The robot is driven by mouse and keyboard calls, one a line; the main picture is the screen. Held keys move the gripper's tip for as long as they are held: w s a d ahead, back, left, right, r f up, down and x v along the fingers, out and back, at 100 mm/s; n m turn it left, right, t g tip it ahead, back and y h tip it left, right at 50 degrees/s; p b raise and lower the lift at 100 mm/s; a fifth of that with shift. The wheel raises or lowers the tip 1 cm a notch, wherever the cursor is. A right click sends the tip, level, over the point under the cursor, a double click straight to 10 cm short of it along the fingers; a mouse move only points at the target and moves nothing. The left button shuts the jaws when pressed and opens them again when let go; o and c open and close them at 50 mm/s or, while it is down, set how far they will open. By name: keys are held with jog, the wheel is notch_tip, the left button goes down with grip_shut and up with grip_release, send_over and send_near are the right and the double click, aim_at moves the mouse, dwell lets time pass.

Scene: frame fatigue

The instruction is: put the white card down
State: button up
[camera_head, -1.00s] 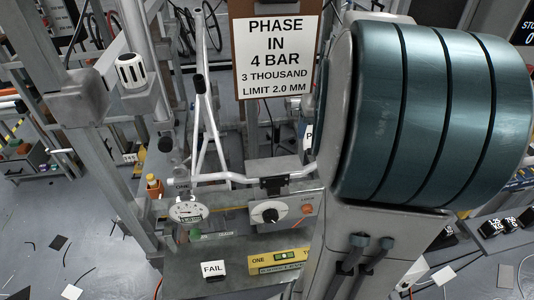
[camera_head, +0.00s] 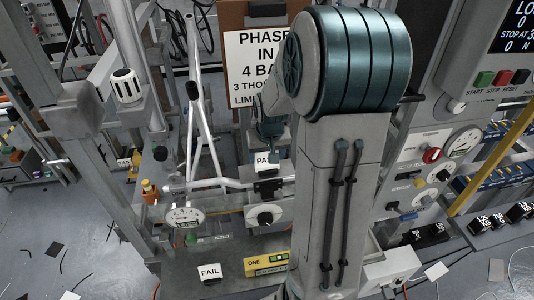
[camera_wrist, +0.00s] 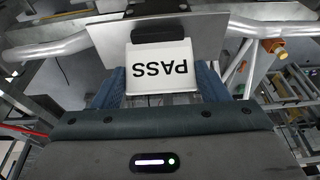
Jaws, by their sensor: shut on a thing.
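The white card reading PASS (camera_head: 266,162) is held at my gripper (camera_head: 270,138), in front of the bicycle frame. In the wrist view the PASS card (camera_wrist: 158,66) appears upside down between the blue fingers of my gripper (camera_wrist: 158,88), which is shut on it. A grey plate (camera_wrist: 110,40) and frame tubes lie just beyond it. I cannot tell whether the card touches them. A second white card, reading FAIL (camera_head: 209,271), stands on the grey bench (camera_head: 232,247) below and left of my gripper.
A yellow block marked ONE (camera_head: 266,262) lies right of the FAIL card. A round dial gauge (camera_head: 184,216) and a knob box (camera_head: 264,215) stand behind. The silver bicycle frame (camera_head: 205,130) and the posted sign (camera_head: 250,62) rise close by. A control panel is at right.

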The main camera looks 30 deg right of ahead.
jog(key=shift+f, duration=0.2)
jog(key=o, duration=1.4)
jog(key=shift+r, duration=0.3)
jog(key=d+v, duration=0.1)
jog(key=v, duration=0.9)
jog(key=s+a+n, duration=0.3)
jog(key=s+a, duration=1.1)
jog(key=s, duration=0.3)
jog(key=shift+r+t+y+b, duration=0.3)
jog(key=shift+r+y+b, duration=0.05)
jog(key=shift+y+b, duration=0.1)
jog(key=shift+a, duration=0.1)
